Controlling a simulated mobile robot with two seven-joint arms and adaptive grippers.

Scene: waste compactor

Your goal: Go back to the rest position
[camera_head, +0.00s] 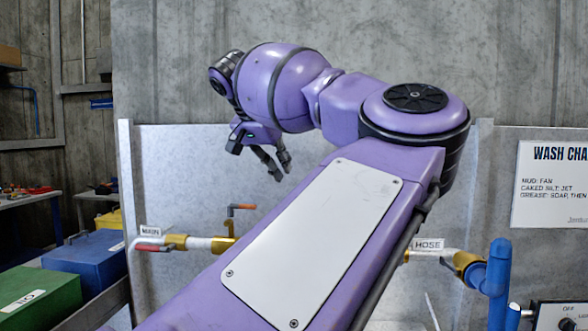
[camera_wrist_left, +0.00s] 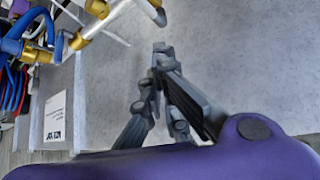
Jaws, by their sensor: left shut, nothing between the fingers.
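My left gripper (camera_head: 278,167) hangs at the end of my purple arm, in front of the grey metal panel in the head view. Its dark fingers point down and slightly right. In the left wrist view the left gripper (camera_wrist_left: 162,48) has its fingertips together with nothing between them. It appears clear of the pipes. My forearm covers much of the middle of the head view. My right gripper does not show.
The pipe labelled MAIN (camera_head: 200,243) has a brass valve with an orange handle (camera_head: 241,207). The HOSE pipe (camera_head: 428,256) leads to a blue pipe (camera_head: 497,285). Blue (camera_head: 85,262) and green (camera_head: 40,300) boxes stand at left. A wash chart (camera_head: 552,185) hangs at right.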

